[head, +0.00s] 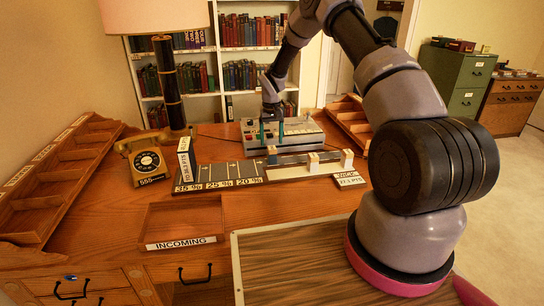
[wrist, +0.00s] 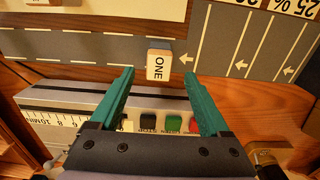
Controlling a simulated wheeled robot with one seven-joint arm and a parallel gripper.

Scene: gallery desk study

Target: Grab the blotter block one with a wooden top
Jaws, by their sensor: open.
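The block marked ONE (wrist: 158,66) stands on a grey strip with white lines in the wrist view. Its lettered face looks pale cream, with a narrow grey part along its edge. My gripper (wrist: 164,76) is open, its two teal fingers on either side of the block's near end with gaps showing. In the head view my gripper (head: 272,133) points down over the desk, close to the grey instrument. A small pale block (head: 272,151) shows just below the fingers there; its lettering is too small to read.
The grey instrument (head: 310,130) with coloured buttons stands right beside my fingers. A percentage board (head: 218,173), telephone (head: 146,160) and INCOMING tray (head: 183,243) lie left.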

